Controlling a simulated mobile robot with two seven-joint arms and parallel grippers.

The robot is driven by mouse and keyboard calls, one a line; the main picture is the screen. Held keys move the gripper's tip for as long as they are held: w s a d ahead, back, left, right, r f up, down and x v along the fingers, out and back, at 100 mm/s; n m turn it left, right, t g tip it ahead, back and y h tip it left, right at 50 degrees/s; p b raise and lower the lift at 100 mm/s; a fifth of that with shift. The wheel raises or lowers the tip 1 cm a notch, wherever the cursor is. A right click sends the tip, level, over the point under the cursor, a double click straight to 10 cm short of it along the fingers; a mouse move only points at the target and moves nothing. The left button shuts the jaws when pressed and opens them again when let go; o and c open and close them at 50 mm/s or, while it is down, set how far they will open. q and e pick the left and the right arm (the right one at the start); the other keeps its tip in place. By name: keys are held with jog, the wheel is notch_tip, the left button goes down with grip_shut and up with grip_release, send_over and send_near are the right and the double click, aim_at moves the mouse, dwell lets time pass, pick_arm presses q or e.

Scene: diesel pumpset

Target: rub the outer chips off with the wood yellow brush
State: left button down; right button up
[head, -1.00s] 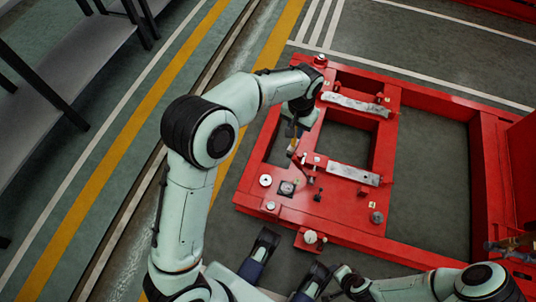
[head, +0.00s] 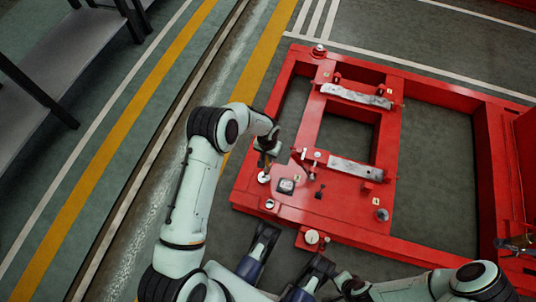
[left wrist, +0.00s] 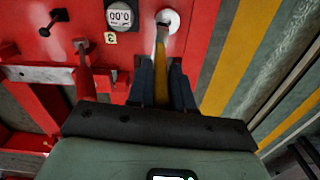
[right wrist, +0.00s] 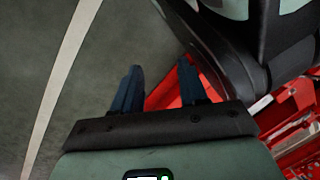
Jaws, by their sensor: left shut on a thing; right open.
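My left gripper (head: 264,158) is shut on the wood yellow brush, over the near left corner of the red frame (head: 247,195). In the left wrist view the brush (left wrist: 161,55) stands between the fingers, its far end at a pale round disc (left wrist: 170,17). I cannot tell whether it touches the disc, which also shows in the head view (head: 264,177). The chips are too small to make out. My right gripper (right wrist: 160,75) is open and empty, away from the brush.
A square gauge (left wrist: 120,15) sits beside the disc. Two grey metal bars (head: 356,96) lie across the frame. Small knobs and fittings stand around the near corner. A grey shelf (head: 70,50) is at the far left. Floor left of the frame is clear.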

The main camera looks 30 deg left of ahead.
aim_at(267, 163)
pick_arm(q)
notch_tip(267, 163, down, 4)
jog(key=shift+f+b, duration=0.2)
jog(key=shift+b, duration=1.05)
jog(key=shift+f+b, duration=0.35)
jog(key=shift+f, duration=0.2)
pick_arm(e)
jog(key=s+f+g, duration=0.2)
jog(key=s+f, duration=0.1)
jog(key=s, duration=0.3)
jog(key=shift+s+d+f, duration=0.25)
jog(key=shift+d+f, duration=0.1)
jog(key=shift+d, duration=0.05)
pick_arm(q)
jog(key=shift+f, duration=1)
jog(key=shift+a, duration=0.15)
